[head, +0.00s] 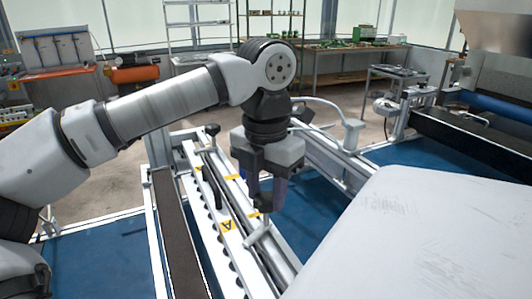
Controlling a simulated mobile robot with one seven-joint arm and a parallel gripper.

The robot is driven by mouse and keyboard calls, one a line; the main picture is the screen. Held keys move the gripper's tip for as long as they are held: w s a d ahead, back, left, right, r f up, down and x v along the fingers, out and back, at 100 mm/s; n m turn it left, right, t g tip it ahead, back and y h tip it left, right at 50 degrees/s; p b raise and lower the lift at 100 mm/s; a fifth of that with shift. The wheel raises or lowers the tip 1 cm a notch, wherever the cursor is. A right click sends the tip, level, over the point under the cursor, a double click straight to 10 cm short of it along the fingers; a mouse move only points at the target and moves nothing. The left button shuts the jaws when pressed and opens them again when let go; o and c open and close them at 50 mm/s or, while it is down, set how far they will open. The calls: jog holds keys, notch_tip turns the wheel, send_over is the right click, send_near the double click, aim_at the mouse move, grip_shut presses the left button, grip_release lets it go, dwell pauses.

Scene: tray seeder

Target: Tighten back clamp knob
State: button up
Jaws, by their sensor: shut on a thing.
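My gripper (266,205) points down over the near part of the white rail assembly (240,205). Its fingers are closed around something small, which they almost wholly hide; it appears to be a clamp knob. A pale T-shaped bracket (257,236) shows just below the fingertips, on the rail. Another knob, black (211,130), stands upright on a short post at the far end of the rail, apart from my gripper. I cannot tell from this view which knob is called the back one.
A yellow label marked A (228,226) is on the rail. A dark belt (180,235) runs along its left side. A large white panel (420,240) fills the lower right, close to my gripper. A pale post (353,132) with a curved tube stands behind right.

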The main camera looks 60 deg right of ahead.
jog(key=m, duration=0.5)
jog(key=shift+p, duration=0.4)
jog(key=shift+m, duration=0.4)
jog(key=o, duration=1)
notch_tip(320, 180, up, 14)
jog(key=p, duration=0.1)
jog(key=shift+p, duration=0.3)
jog(key=shift+f, duration=0.1)
